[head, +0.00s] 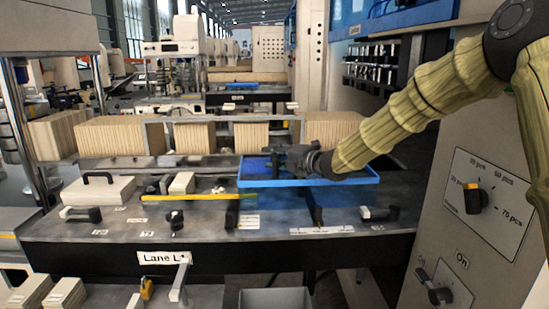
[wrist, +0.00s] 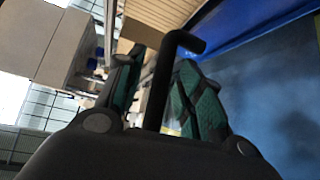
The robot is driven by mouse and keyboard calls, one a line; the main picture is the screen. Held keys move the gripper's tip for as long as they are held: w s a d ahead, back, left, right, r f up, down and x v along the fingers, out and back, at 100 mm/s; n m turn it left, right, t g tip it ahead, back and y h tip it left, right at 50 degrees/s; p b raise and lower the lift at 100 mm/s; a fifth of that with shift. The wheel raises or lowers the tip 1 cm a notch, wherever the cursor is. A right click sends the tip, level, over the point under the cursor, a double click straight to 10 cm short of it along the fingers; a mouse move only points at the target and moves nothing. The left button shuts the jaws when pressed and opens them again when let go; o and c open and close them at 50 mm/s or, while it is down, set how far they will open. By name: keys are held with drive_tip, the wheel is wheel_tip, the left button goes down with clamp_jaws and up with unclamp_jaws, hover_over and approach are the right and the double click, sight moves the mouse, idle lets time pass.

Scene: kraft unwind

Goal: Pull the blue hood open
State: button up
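The blue hood (head: 345,178) is a flat, blue-rimmed cover lying over the right part of the machine bed in the head view. Its blue surface fills the right side of the wrist view (wrist: 270,100). My gripper (head: 280,157) is above the hood's back left part in the head view, small and dark there. In the wrist view its two green-padded fingers (wrist: 160,88) are apart. A black bent bar (wrist: 163,75), which looks like a handle, stands between them with a gap visible on the left. Whether the right finger touches it I cannot tell.
Stacked kraft blocks (head: 120,137) stand behind the bed. A yellow strip (head: 198,197) and a light lidded box with a black handle (head: 98,190) are left of the hood. Small black levers (head: 378,213) line the front. A control panel with knobs (head: 475,197) stands close at right.

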drive_tip(key=shift+s, duration=0.1)
drive_tip(key=v, duration=0.7)
drive_tip(key=shift+d, duration=0.2)
drive_tip(key=shift+s, duration=0.15)
